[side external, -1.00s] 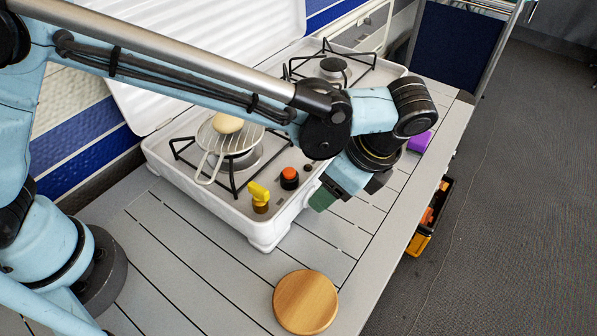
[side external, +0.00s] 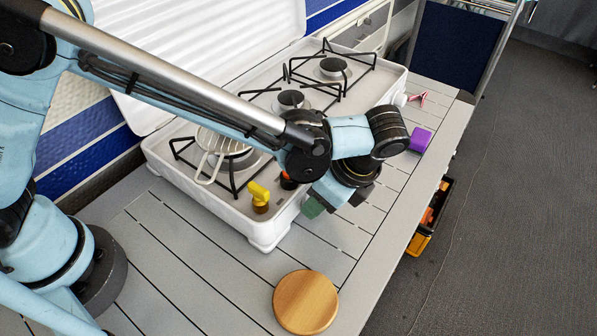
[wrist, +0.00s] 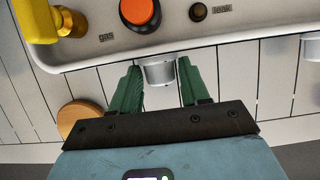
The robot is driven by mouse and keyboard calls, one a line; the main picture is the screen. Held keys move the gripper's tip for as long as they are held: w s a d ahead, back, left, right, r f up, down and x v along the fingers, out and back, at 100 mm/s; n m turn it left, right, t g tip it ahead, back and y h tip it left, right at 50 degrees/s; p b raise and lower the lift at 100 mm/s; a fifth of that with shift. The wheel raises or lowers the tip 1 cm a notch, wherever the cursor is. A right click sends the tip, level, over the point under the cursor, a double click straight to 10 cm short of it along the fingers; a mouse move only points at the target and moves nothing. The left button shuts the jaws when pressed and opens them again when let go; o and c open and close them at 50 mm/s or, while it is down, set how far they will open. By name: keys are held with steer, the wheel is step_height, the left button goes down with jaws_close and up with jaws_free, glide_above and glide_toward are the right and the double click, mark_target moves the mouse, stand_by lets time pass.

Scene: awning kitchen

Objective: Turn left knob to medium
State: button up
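A silver-grey cylindrical knob (wrist: 160,71) sticks out from the front edge of the white stove (wrist: 85,58), at the left of the two knobs seen there. My gripper (wrist: 161,66) has its two green fingers apart, with this knob showing between their tips. There is a gap on both sides, and I cannot tell the exact depth. Another pale knob (wrist: 312,75) is cut off at the right edge of the wrist view. In the side view, my gripper (side external: 313,207) is at the stove's front edge, and it and the arm hide the knob.
On the stove top are a yellow valve handle (side external: 259,194), an orange-topped black button (wrist: 140,13) and a small dark knob (wrist: 198,12). A toasting rack (side external: 207,155) is partly behind my arm. A round wooden board (side external: 305,302) and purple block (side external: 420,139) lie on the table.

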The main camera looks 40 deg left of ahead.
steer(key=shift+s+t, duration=0.1)
steer(key=shift+t, duration=0.2)
steer(key=t, duration=0.3)
steer(key=shift+s+n, duration=0.25)
steer(key=shift+n, duration=0.15)
steer(key=shift+s+f+n+t, duration=0.1)
steer(key=shift+n+t, duration=0.1)
steer(key=shift+t, duration=0.75)
steer(key=shift+s+f+n+t, duration=0.1)
steer(key=shift+n+t, duration=0.1)
steer(key=shift+t, duration=0.75)
steer(key=shift+y, duration=0.3)
steer(key=o, duration=0.8)
steer(key=v, duration=0.5)
steer(key=shift+s+r, duration=0.1)
steer(key=shift+r, duration=0.35)
step_height(320, 180, up, 6)
